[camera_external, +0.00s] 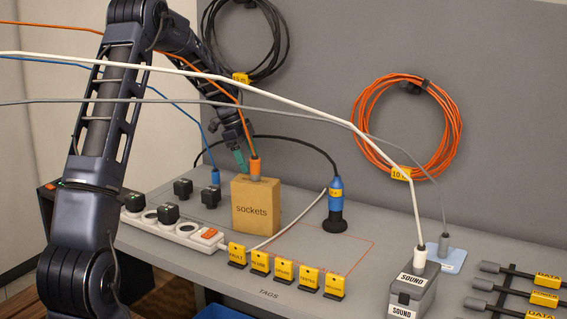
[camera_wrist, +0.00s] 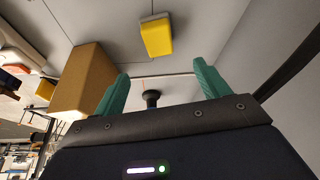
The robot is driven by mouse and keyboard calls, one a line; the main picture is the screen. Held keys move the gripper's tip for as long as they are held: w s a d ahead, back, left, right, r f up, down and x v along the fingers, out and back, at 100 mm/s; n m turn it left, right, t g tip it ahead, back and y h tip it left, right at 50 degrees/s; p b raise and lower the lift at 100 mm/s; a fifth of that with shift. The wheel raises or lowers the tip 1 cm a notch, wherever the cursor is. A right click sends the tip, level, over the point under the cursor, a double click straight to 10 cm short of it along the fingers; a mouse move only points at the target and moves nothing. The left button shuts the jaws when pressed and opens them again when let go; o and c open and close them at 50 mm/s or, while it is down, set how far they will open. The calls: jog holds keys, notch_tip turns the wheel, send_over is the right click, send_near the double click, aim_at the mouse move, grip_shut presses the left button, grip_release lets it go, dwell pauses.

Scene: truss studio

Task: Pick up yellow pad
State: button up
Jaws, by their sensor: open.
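The yellow pad (camera_wrist: 157,38) shows in the wrist view at the top middle, a yellow block with a grey edge on a grey surface. I cannot make it out in the external view. My gripper (camera_external: 240,160) is behind the upper left of the cardboard box in the external view. In the wrist view my gripper (camera_wrist: 161,72) has its two green fingers spread, with nothing between them. The pad lies beyond the fingertips, apart from them and roughly in line with the gap.
The cardboard "sockets" box (camera_external: 256,207) stands close to my gripper; it fills the left of the wrist view (camera_wrist: 85,82). A blue-black connector (camera_external: 336,207) stands to its right. A power strip (camera_external: 180,230), yellow tags (camera_external: 285,270) and a SOUND box (camera_external: 412,290) are nearer. Cables cross above.

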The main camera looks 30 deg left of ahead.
jog(key=x, duration=0.6)
jog(key=shift+w+a, duration=0.15)
jog(key=shift+a, duration=0.05)
jog(key=shift+s+x, duration=0.1)
jog(key=shift+x, duration=1.35)
jog(key=shift+s+x, duration=0.15)
jog(key=shift+x, duration=1.25)
jog(key=shift+a, duration=0.2)
jog(key=shift+c, duration=0.4)
jog(key=c, duration=1)
